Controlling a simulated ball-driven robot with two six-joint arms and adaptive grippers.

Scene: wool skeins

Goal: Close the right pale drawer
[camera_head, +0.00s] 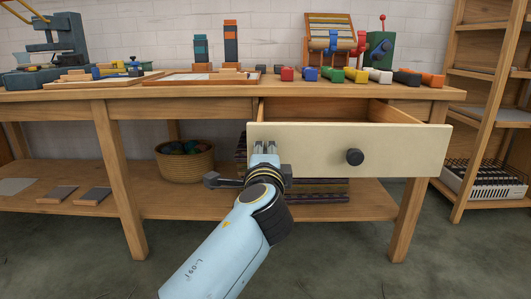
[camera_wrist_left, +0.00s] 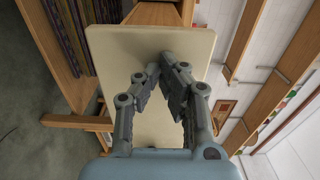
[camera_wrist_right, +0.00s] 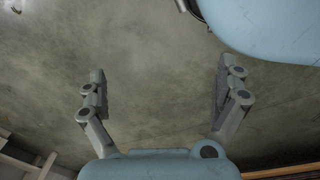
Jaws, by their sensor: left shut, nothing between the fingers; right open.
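The pale drawer (camera_head: 310,143) is pulled out at the right of the workbench, its open inside showing behind the cream front. A dark round knob (camera_head: 354,157) sits on that front. My left gripper (camera_head: 265,149) is shut and empty, with its tips in front of the left part of the drawer front. The left wrist view shows the same gripper (camera_wrist_left: 160,70) over the pale front (camera_wrist_left: 150,45); I cannot tell whether the tips touch it. My right gripper (camera_wrist_right: 160,80) is open and empty over the floor in the right wrist view.
The workbench top (camera_head: 215,92) above carries several coloured skeins, trays and tools. A basket (camera_head: 185,161) stands on the lower shelf (camera_head: 200,204). A wooden rack (camera_head: 480,74) stands at the right. The floor (camera_head: 400,280) in front is clear.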

